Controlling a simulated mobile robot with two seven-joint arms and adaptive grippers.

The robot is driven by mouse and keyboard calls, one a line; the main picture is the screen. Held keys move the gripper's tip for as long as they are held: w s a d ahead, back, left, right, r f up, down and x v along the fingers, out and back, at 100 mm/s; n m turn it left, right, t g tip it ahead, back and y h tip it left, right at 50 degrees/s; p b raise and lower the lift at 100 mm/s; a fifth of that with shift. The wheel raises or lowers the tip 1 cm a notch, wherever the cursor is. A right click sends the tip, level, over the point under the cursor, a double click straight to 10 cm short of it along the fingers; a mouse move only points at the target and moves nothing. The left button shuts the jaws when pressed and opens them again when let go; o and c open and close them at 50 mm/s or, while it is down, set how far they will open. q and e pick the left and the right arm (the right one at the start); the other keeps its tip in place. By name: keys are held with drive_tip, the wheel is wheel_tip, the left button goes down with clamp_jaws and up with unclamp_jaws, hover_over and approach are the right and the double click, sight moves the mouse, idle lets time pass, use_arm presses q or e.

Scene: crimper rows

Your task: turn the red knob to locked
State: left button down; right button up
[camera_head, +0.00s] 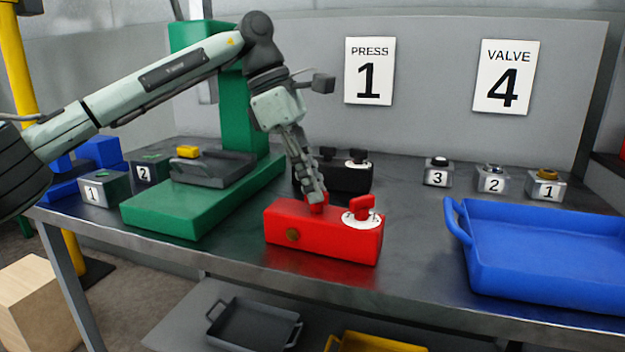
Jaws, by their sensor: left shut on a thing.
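A red box (322,237) sits near the front edge of the grey workbench, with a round brass fitting on its front face. On its top right, a red knob (362,205) stands on a white marked dial; the markings are too small to read. At the top left is another red part (317,208), partly hidden by my fingers. My left gripper (316,196) comes down from above and is shut on this left red part. The right knob is apart from the gripper. My right gripper does not show.
Behind stands a black box (345,180) with black knobs and a dial. A green press (178,206) is on the left, beside numbered blocks. A blue tray (545,250) fills the right front. Bare bench lies between red box and tray.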

use_arm(q)
drive_tip(key=shift+m, duration=0.7)
drive_tip(key=shift+g, duration=0.3)
drive_tip(key=c, duration=1.6)
unclamp_jaws()
drive_tip(key=v, duration=1.2)
drive_tip(key=shift+d, duration=0.15)
